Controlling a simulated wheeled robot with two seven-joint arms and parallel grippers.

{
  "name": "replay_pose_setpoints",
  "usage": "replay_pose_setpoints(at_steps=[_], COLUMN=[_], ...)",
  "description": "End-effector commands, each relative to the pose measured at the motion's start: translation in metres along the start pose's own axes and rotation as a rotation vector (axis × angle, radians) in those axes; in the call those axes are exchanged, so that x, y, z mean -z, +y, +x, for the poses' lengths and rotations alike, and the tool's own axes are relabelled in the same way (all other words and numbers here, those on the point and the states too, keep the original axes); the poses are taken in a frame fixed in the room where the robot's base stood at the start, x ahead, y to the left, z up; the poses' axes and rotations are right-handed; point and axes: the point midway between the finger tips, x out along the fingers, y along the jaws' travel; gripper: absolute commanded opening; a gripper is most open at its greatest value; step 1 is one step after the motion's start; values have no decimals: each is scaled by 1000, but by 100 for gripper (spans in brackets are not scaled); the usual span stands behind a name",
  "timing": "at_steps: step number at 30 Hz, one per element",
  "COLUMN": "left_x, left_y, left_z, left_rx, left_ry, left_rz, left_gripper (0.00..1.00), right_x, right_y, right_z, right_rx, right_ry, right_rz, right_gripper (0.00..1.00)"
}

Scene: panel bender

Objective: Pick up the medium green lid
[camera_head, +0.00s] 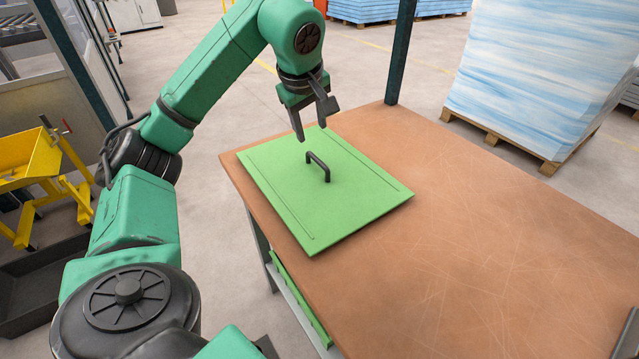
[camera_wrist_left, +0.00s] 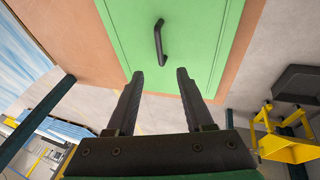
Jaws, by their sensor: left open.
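The green lid (camera_head: 335,205) lies flat on the brown table, near its far left corner. My left gripper (camera_head: 311,122) is open and empty, above the far edge of the lid, apart from the handle. In the left wrist view the lid (camera_wrist_left: 205,35) fills the upper middle. My right gripper is not in view.
A dark post (camera_head: 402,50) stands at the table's far edge. Another green panel (camera_head: 300,300) sits below the tabletop. A wrapped blue-white stack (camera_head: 545,70) stands on a pallet behind, and a yellow frame (camera_head: 35,170) stands at left.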

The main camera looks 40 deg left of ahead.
Motion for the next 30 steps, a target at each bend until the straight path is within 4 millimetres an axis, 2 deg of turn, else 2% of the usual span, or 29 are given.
replay_pose_setpoints(at_steps=[9,14,21,28,29,30], left_x=[0,1,1,2,2,2], left_y=[-1,0,1,2,2,2], left_z=[73,93,136,140,140,140], left_rx=[5,3,3,0,0,0], left_ry=[-1,0,-2,0,0,0], left_rz=[0,-1,0,0,0,0], left_gripper=[52,52,52,52,45,29], right_x=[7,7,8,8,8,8], right_y=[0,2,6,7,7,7], right_z=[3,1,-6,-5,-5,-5], right_rx=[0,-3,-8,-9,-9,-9], right_ry=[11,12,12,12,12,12], right_rz=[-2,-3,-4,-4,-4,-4], right_gripper=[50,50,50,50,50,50])
